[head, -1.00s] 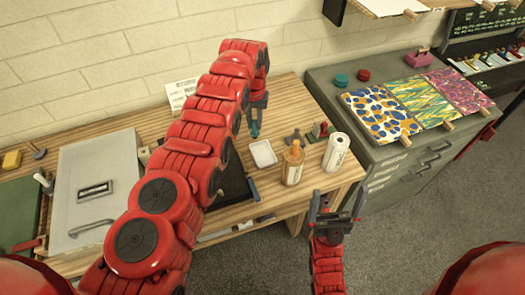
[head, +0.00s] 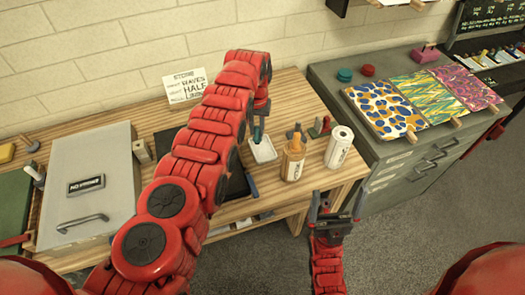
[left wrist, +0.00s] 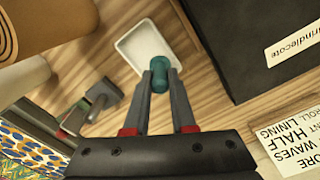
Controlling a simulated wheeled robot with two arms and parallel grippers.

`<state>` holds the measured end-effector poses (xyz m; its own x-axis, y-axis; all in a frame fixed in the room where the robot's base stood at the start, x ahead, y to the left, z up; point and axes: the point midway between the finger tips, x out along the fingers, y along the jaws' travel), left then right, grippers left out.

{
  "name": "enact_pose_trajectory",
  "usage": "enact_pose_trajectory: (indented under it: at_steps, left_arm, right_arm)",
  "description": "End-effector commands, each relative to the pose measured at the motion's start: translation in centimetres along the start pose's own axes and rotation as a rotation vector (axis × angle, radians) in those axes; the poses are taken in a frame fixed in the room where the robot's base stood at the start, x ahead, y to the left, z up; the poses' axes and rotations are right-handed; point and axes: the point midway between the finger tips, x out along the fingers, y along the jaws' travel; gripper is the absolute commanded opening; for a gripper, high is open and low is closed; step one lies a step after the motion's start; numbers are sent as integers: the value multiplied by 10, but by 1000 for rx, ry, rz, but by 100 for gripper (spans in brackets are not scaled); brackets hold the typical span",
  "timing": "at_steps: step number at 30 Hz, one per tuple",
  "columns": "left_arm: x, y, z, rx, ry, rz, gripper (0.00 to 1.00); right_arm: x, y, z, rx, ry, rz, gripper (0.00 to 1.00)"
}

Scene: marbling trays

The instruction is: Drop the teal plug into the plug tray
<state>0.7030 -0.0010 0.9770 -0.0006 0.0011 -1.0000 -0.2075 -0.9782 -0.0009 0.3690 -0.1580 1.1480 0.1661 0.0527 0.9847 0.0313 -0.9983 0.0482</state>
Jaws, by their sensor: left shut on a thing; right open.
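My left gripper (head: 260,122) is shut on the teal plug (head: 257,135) and holds it over the small white plug tray (head: 265,155) on the wooden bench. In the left wrist view the teal plug (left wrist: 152,77) shows between the fingertips (left wrist: 161,70), in front of the tray (left wrist: 128,45), overlapping its lower part. I cannot tell how high the plug is above the tray floor. The visible tray floor looks empty. My right gripper (head: 335,212) is open and empty in front of the bench, to the right.
A black tray (head: 237,184) is left of the plug tray, partly behind my arm. A sign (head: 187,85) stands at the wall.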

Motion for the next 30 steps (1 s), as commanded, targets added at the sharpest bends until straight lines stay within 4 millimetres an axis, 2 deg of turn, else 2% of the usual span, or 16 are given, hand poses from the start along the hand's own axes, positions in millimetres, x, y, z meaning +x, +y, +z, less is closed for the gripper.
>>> enact_pose_trajectory:
  at_steps: [7, 8, 13, 23, 30]
  left_arm:
    - [0, 0, 0, 0, 0, 0, 0]
    - [0, 0, 0, 0, 0, 0, 29]
    - [0, 0, 0, 0, 0, 0, 58]
    - [-1, 0, 0, 0, 1, 0, 58]
    - [-12, 0, -1, 0, 0, 0, 58]
  right_arm:
    - [0, 0, 0, 0, 0, 0, 100]
    - [0, 0, 0, 0, 0, 0, 100]
    - [0, 0, 0, 0, 0, 0, 100]
    - [0, 0, 0, 0, 0, 0, 100]
    - [0, 0, 0, 0, 0, 0, 100]
